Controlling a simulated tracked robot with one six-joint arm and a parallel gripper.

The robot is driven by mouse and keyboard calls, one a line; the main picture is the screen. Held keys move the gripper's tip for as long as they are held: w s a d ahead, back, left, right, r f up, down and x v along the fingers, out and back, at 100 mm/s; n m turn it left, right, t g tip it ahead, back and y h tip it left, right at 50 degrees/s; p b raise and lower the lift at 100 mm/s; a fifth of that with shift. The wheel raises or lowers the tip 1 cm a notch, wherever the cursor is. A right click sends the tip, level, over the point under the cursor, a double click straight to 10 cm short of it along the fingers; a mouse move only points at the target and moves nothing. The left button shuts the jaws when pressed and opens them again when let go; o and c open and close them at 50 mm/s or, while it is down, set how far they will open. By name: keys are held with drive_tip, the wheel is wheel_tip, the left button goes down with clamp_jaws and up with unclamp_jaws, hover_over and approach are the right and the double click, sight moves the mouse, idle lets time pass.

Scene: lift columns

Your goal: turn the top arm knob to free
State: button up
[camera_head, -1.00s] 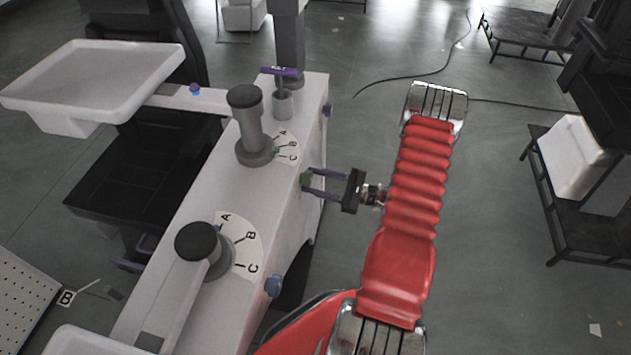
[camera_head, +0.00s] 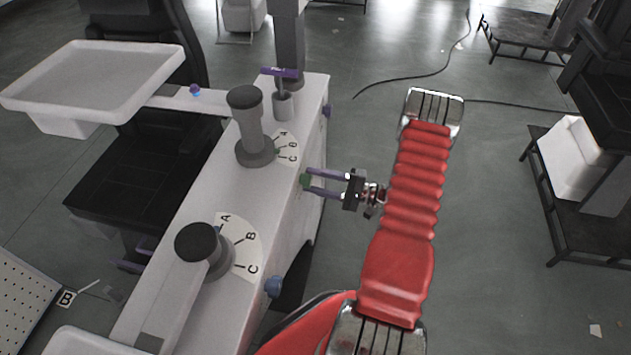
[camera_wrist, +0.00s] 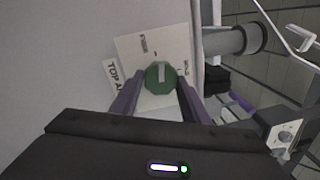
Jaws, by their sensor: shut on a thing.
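The top arm knob is a green round knob (camera_wrist: 160,77) with a pale pointer bar, set on a pale label plate (camera_wrist: 135,48) on the side of the white column unit. A "TOP A..." label (camera_wrist: 113,78) shows beside it, partly cut off. In the head view the green knob (camera_head: 305,181) sits on the unit's right face. My gripper (camera_head: 309,182) reaches it from the right with two purple fingers. In the wrist view its fingers (camera_wrist: 160,90) are shut on the knob's two sides. The pointer bar lies roughly upright in the wrist picture; the small plate lettering is hard to read.
The white unit (camera_head: 190,185) carries two upright grey posts with A-B-C dials and a white tray (camera_head: 100,80). A grey cylinder (camera_wrist: 232,40) juts out near my gripper.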

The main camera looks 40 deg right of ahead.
drive_tip(key=shift+n, duration=1.1)
drive_tip(key=shift+f, duration=0.1)
drive_tip(key=o, duration=1.1)
drive_tip(key=shift+c, duration=0.2)
drive_tip(key=v, duration=1.4)
drive_tip(key=shift+w, duration=0.15)
